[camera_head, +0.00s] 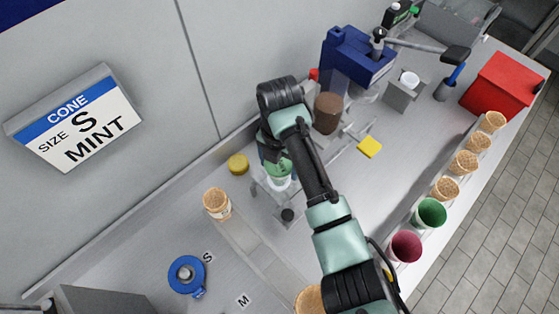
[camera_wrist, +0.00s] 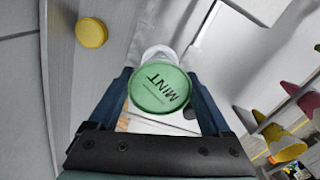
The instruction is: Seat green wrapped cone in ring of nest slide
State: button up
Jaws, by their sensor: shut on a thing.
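The green wrapped cone (camera_head: 279,169) has a round green top marked MINT, which faces the camera in the wrist view (camera_wrist: 160,88). My gripper (camera_wrist: 158,76) is shut on it, with one dark blue finger on each side. A white ring (camera_wrist: 157,52) shows just beyond the cone's top in the wrist view. In the head view, the cone is over the pale nest slide (camera_head: 262,194), and white shows right below the green. My gripper and arm partly cover this spot. I cannot tell whether the cone is inside the ring or just above it.
A wafer cone (camera_head: 217,204) stands left of the slide, near a yellow disc (camera_head: 238,163). A brown tub (camera_head: 327,113) and blue machine (camera_head: 355,60) stand behind my arm. Several cones, including a green one (camera_head: 431,212), line the right edge. A wall sign (camera_head: 80,120) reads CONE SIZE S MINT.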

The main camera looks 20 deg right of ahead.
jog(key=shift+f, duration=0.2)
jog(key=o, duration=0.7)
notch_tip(320, 180, up, 13)
jog(key=p, duration=0.3)
dwell(0.7)
